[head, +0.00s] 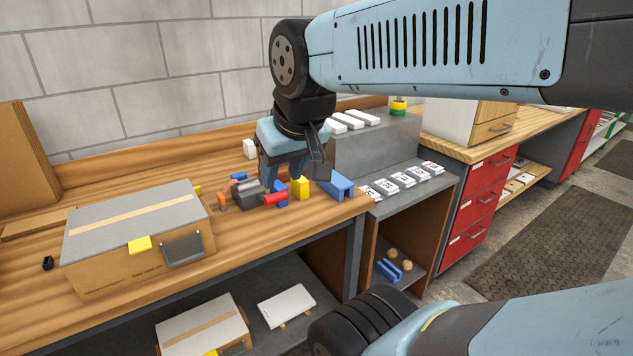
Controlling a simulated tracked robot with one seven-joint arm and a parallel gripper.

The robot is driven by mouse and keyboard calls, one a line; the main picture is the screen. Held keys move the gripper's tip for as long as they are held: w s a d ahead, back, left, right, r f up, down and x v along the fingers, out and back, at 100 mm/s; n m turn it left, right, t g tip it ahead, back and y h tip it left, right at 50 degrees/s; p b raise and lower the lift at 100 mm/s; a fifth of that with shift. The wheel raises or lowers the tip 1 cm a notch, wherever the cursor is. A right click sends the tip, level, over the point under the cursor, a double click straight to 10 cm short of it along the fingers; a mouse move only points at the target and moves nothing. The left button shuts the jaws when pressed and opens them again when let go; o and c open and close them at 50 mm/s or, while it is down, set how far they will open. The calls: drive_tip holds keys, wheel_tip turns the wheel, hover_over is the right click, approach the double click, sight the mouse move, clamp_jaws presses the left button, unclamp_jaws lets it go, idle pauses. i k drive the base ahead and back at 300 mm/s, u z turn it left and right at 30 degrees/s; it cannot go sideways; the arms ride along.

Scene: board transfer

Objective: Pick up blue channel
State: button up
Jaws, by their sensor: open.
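A blue channel-shaped piece (337,185) lies near the right end of the wooden bench, just right of a yellow block (300,188). My gripper (284,176) points down over the cluster of parts to its left, open, with no part visibly held. A smaller blue piece (280,194) sits below the fingers, partly hidden. Another small blue piece (238,177) lies further left. A further blue channel-like piece (388,271) is on the low shelf at right. Whether the fingers touch any part cannot be told.
A red cylinder (275,199), a dark grey part (247,194) and an orange part (222,201) crowd the area under my gripper. A lidded cardboard box (130,262) stands at left. A grey raised block (375,146) with white pieces and numbered cards (408,179) are at right.

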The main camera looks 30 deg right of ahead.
sight(339, 185)
drive_tip(key=z, duration=0.65)
drive_tip(key=k, duration=0.5)
drive_tip(key=z, duration=0.9)
drive_tip(key=i, duration=0.8)
drive_tip(key=u, duration=0.95)
